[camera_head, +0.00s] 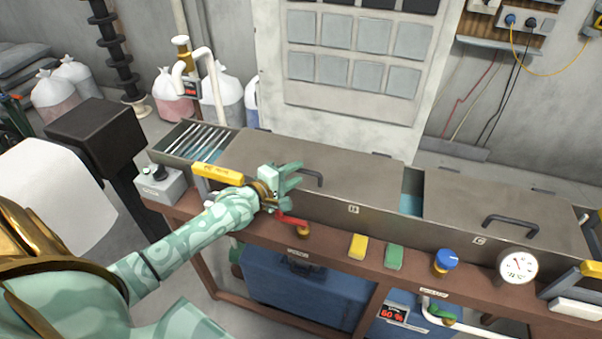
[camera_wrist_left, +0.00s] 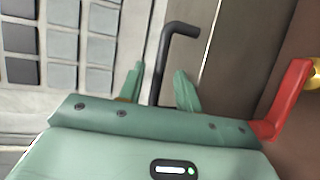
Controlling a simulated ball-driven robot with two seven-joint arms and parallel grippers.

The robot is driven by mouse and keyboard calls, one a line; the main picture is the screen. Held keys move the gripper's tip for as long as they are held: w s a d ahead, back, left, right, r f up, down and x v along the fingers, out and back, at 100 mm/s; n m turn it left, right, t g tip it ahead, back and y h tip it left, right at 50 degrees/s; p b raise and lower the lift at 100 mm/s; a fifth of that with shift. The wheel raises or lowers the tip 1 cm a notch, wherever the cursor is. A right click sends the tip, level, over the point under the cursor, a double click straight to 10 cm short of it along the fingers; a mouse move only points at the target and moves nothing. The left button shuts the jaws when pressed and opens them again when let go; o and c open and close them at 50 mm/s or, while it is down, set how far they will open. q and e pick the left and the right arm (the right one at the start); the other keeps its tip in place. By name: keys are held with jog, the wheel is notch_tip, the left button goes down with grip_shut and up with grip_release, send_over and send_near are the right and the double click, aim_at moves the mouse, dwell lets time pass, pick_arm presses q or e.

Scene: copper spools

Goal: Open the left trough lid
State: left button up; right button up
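The left trough lid (camera_head: 345,158) is a flat grey-brown plate lying shut on the long trough, above a small label plate. Its black bar handle (camera_head: 312,178) is near the front left of the lid. My left gripper (camera_head: 290,176) is at the left end of this handle. In the left wrist view the handle (camera_wrist_left: 159,70) runs between the two fingers of the left gripper (camera_wrist_left: 159,88), with gaps on both sides, so the gripper looks open. I cannot tell whether it touches the handle. My right gripper is not in view.
The right trough lid (camera_head: 500,210) is also shut, with its own black handle (camera_head: 510,222). A red lever (camera_head: 292,220) sits just below my left gripper. Yellow (camera_head: 358,246) and green (camera_head: 394,257) blocks, a blue knob (camera_head: 445,261) and a gauge (camera_head: 517,265) line the front ledge.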

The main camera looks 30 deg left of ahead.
aim_at(301, 171)
pick_arm(q)
jog(key=shift+x, duration=1.5)
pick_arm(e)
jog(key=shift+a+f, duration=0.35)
